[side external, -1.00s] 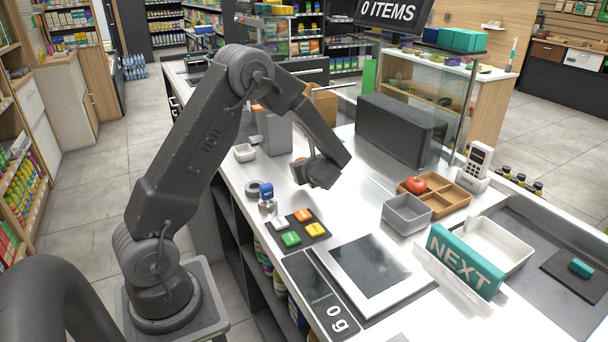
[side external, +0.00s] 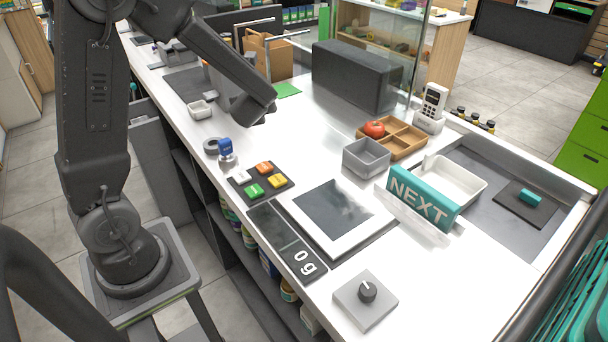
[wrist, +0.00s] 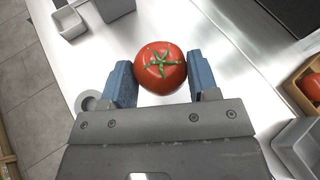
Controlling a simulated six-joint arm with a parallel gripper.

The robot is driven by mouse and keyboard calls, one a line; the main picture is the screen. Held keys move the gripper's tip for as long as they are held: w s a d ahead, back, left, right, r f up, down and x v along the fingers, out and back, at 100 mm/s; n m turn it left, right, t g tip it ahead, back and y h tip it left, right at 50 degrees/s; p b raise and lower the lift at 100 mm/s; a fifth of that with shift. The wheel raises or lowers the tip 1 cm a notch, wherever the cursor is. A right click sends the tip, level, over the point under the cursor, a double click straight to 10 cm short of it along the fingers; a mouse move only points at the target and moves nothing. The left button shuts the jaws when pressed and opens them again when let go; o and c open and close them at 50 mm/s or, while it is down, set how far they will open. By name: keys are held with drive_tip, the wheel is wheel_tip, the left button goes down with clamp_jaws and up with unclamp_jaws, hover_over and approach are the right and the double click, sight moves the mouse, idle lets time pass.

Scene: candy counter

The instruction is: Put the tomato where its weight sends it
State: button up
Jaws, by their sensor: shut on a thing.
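A red tomato with a green stem (wrist: 160,68) sits between the blue-grey fingers of my gripper (wrist: 162,85) in the wrist view. My gripper is shut on it and holds it above the white counter. In the side view my gripper (side external: 256,108) hangs over the far left part of the counter, and the held tomato is hidden there. A second tomato (side external: 374,129) lies in the divided wooden tray (side external: 418,148). The scale (side external: 372,226) has an empty plate, and its display (side external: 303,262) reads 0 g. A grey bin (side external: 366,158) stands beside the wooden tray.
A white tray (side external: 474,198) stands behind the teal NEXT sign (side external: 422,200). A colored-button pad (side external: 268,194), a blue-topped stamp (side external: 226,150) and a dial box (side external: 365,300) line the near side. A dark grey block (side external: 355,75) stands at the back. The mid-counter is clear.

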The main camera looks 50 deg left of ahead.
drive_tip(key=w+d+f+m+t+h, duration=0.1)
drive_tip(key=w+d+m+t+h, duration=0.25)
drive_tip(key=d, duration=0.65)
drive_tip(key=w+d+m+t+h, duration=0.2)
drive_tip(key=d+m+h, duration=0.2)
drive_tip(key=d, duration=0.6)
drive_tip(key=s+a+r+n+g+y, duration=0.1)
drive_tip(key=s+a+n+g+y, duration=0.25)
drive_tip(key=a, duration=1.25)
drive_tip(key=s+a+n+g+y, duration=0.2)
drive_tip(key=s+a+n+y, duration=0.15)
drive_tip(key=a, duration=1.25)
hover_over(274, 127)
drive_tip(key=shift+n+y, duration=0.25)
drive_tip(key=shift+n, duration=0.1)
wheel_tip(274, 127, down, 6)
drive_tip(key=shift+f, duration=2.2)
drive_tip(key=shift+f, duration=0.2)
drive_tip(key=o, duration=1)
